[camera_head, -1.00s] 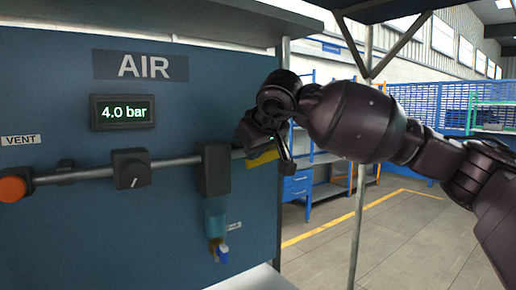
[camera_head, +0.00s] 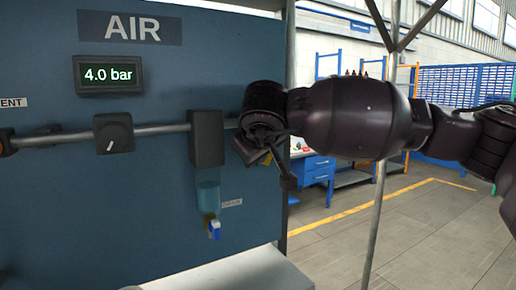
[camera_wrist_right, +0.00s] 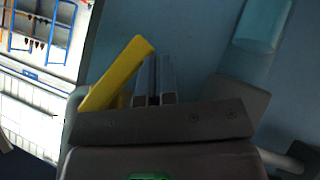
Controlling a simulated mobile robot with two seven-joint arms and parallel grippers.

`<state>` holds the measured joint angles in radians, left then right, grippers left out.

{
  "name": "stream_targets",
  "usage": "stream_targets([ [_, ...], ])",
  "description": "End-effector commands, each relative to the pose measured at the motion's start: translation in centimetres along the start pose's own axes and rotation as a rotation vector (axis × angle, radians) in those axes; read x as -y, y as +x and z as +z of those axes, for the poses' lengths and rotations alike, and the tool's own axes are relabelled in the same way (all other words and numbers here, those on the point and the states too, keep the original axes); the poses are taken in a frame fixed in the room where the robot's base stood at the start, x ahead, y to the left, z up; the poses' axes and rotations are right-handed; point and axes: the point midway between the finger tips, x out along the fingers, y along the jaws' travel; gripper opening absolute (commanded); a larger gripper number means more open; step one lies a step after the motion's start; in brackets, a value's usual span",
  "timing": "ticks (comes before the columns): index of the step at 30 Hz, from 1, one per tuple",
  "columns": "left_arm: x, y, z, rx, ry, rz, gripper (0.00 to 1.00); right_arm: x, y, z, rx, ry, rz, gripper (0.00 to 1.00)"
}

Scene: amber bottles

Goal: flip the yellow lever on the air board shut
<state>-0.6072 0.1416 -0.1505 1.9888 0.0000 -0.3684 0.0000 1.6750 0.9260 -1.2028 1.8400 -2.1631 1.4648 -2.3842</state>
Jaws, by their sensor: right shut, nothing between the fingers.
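The yellow lever (camera_wrist_right: 118,75) shows in the right wrist view as a slanted flat bar, its upper end leaning right towards my fingertips. My right gripper (camera_wrist_right: 153,78) is shut and empty, its fingers just right of the lever; whether they touch it I cannot tell. The board's display (camera_head: 110,74) reads 4.0 bar. My left gripper is not in view.
A grey pipe (camera_head: 70,138) crosses the board, with a black knob (camera_head: 114,132), a black block (camera_head: 206,138) and a clear bowl with a blue-tipped drain (camera_head: 212,228) beneath. A thin grey post (camera_head: 378,200) stands right of the board. Open floor lies beyond.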

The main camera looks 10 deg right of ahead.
Motion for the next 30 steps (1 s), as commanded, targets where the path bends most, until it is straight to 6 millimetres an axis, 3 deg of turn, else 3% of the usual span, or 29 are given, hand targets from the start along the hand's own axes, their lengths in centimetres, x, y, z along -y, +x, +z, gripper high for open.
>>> stream_targets([
  [3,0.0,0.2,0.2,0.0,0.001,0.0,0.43,-0.1,0.7,0.7,0.0,-0.068,0.067,0.0],
  [15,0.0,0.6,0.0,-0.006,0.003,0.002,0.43,-1.3,2.2,2.2,0.001,-0.06,0.061,0.0],
  [30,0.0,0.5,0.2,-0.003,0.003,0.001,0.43,-1.9,2.6,2.6,0.0,-0.061,0.06,0.0],
])
